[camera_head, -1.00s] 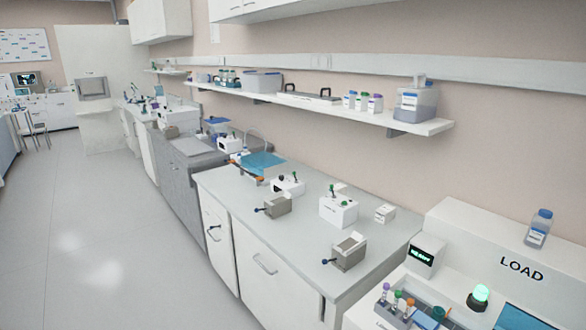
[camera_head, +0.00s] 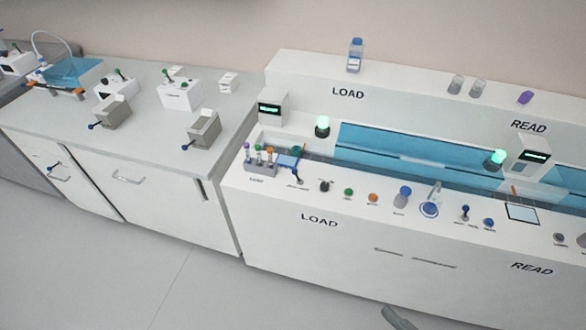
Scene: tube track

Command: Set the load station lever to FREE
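The load station (camera_head: 318,222) is the white bench marked LOAD in the head view. Another small lever with a dark blue knob (camera_head: 465,210) stands farther right, toward the READ part. My gripper is not in view; a grey piece at the bottom edge may be part of my arm.
A tube rack (camera_head: 262,165) with coloured caps sits at the bench's left. Several knobs line its front, before a long blue channel (camera_head: 400,150). A green lamp (camera_head: 322,126) and display box (camera_head: 272,107) are lit. The floor in front is clear.

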